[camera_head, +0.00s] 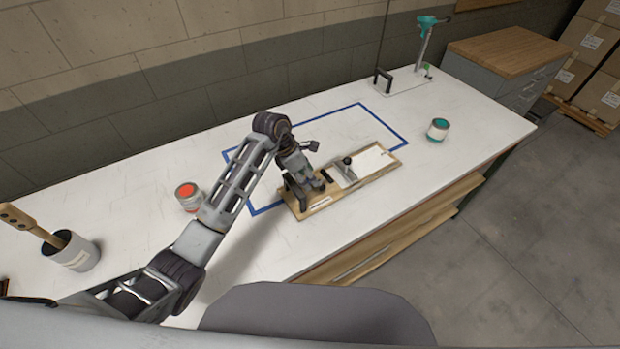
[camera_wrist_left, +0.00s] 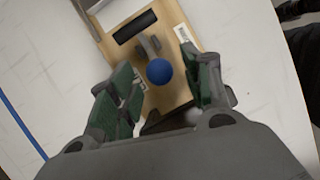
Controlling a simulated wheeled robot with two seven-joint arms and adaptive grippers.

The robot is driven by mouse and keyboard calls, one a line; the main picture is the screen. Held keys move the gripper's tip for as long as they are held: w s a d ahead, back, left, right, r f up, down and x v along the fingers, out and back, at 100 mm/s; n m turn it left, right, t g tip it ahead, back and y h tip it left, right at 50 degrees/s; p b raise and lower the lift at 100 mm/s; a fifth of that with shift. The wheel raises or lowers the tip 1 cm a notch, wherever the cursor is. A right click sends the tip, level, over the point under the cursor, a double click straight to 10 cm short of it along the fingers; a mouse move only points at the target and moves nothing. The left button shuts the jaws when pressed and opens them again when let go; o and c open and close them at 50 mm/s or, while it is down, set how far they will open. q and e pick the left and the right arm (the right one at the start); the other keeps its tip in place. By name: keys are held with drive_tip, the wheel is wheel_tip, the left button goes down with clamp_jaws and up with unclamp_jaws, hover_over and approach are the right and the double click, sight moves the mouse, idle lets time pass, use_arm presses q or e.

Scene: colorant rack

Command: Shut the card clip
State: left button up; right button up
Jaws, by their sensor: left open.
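A wooden board (camera_head: 385,161) lies on the white table inside and across a blue tape outline. A white card (camera_head: 373,163) lies on its right part. A dark-knobbed fitting (camera_head: 347,161) stands at the card's left edge. My left gripper (camera_head: 308,191) is open, low over the board's left end. In the left wrist view a blue ball knob (camera_wrist_left: 158,71) on a small grey lever (camera_wrist_left: 149,46) shows between the spread fingers. I cannot tell whether either finger touches it. A black strip (camera_wrist_left: 134,26) lies on the board beyond it. The right gripper is out of view.
An orange-topped can (camera_head: 188,197) stands left of the board, close to my forearm. A teal-topped can (camera_head: 438,129) stands to the right. A stand with a teal head (camera_head: 425,40) is at the back.

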use_arm(q)
drive_tip(key=shift+x, duration=1.3)
clamp_jaws()
